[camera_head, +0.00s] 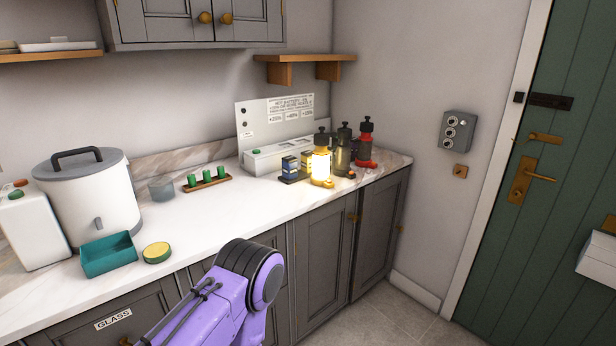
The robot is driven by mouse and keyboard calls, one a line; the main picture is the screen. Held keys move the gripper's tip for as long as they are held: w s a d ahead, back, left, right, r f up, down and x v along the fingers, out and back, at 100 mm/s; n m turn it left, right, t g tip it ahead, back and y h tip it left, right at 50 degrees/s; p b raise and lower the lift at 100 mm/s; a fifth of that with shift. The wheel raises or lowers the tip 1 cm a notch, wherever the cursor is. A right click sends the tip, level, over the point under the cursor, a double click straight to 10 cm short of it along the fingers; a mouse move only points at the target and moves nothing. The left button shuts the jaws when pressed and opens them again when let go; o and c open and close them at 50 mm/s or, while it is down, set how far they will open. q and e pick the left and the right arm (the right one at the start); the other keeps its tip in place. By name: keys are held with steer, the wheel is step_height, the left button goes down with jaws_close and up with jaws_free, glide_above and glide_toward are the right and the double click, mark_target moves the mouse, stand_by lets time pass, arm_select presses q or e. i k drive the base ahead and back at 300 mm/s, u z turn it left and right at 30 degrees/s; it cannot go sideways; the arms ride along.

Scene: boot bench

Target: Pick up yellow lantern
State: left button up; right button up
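The yellow lantern (320,165) stands upright and glowing on the marble counter, towards its right end. It has a dark cap and a yellow base. A dark lantern (343,152) stands close to its right, and a red lantern (365,145) stands farther right near the wall. A purple link of one of my arms (225,295) rises in the lower middle, in front of the cabinets and well short of the yellow lantern. Neither of my grippers shows in this view.
Small boxes (290,167) and a white charging unit (280,152) stand left of and behind the yellow lantern. Green pieces in a wooden holder (207,182), a teal tray (108,254), a yellow-topped tin (157,252) and a white urn (90,198) stand farther left. The counter front is mostly clear.

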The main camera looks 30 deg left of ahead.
mark_target(320, 176)
steer(key=u, duration=0.45)
steer(key=i, duration=0.55)
steer(key=u, duration=0.3)
